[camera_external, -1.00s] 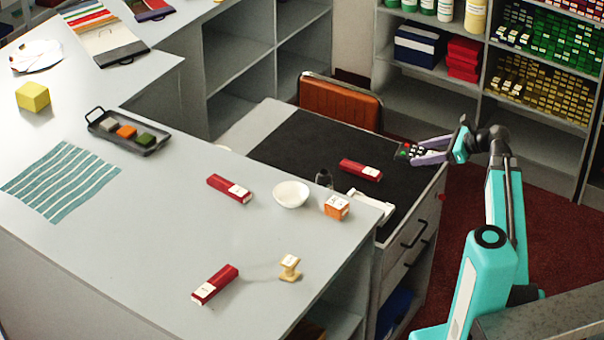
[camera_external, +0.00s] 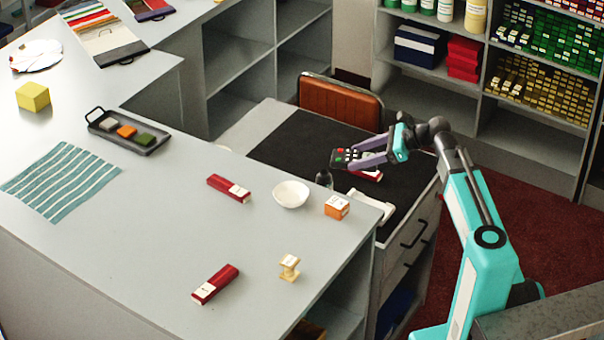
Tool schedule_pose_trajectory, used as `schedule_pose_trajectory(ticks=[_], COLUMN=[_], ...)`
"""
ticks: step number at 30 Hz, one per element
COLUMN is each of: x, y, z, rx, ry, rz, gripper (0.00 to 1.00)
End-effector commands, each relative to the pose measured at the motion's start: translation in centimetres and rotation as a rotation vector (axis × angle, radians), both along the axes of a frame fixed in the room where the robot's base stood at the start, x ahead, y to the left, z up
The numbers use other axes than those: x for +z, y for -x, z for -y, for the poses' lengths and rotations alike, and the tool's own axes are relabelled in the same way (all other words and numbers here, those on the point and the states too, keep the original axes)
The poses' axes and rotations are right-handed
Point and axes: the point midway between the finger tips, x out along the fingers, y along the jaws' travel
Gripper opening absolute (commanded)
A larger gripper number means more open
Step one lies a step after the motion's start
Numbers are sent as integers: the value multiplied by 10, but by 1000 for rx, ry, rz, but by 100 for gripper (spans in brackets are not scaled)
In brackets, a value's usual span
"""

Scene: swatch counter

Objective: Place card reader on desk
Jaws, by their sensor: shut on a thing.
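The card reader (camera_external: 345,159) is a small dark device with a keypad and coloured keys. My gripper (camera_external: 366,156) is shut on it, with a purple finger along each side. It is over the black top of the desk (camera_external: 290,150), and I cannot tell how high above the surface it is. A red box with a white label (camera_external: 372,175) lies on the desk, partly hidden behind the gripper and card reader.
The counter holds a white bowl (camera_external: 291,194), an orange box (camera_external: 336,207) and red boxes. An orange-brown chair (camera_external: 340,105) stands behind the desk. The desk's far left is clear.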

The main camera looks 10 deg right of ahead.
Motion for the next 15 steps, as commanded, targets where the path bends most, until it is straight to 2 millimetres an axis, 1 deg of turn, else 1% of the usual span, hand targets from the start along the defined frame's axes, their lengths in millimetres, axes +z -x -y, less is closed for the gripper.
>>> schedule_pose_trajectory(ticks=[1, 8, 15], x=[1, 1, 1], y=[0, 8, 21], z=[-15, -73, -133], rx=[16, 78, 142], ry=[-1, -1, 0], rz=[1, 1, 0], gripper=[22, 22, 22])
